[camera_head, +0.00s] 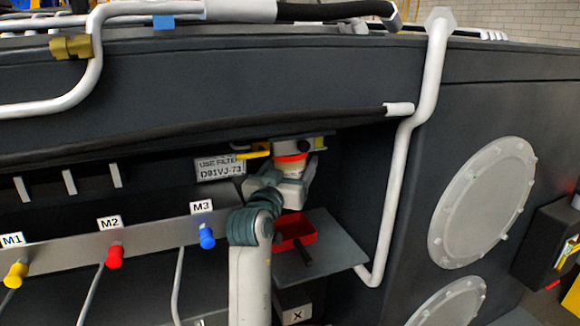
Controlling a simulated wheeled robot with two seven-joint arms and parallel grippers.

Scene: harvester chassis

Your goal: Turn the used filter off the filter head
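The used filter (291,169) hangs under the filter head (288,147) in the recess. It shows a pale body with an orange-red band at its top. A label reading "USE FILTER D91VJ-73" (220,168) is at its left. My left gripper (291,180) is at the filter from below, with a finger on each side of the pale body. Whether the fingers press on it cannot be told at this size. The gripper and wrist hide the filter's lower part. My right gripper is not in view.
A red tray (308,238) sits on a grey shelf (340,247) below the filter. A yellow lever (255,153) is beside the head. Plugs M1 (15,276), M2 (114,257) and M3 (207,238) line a bar at left. A white pipe (398,180) bounds the right.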

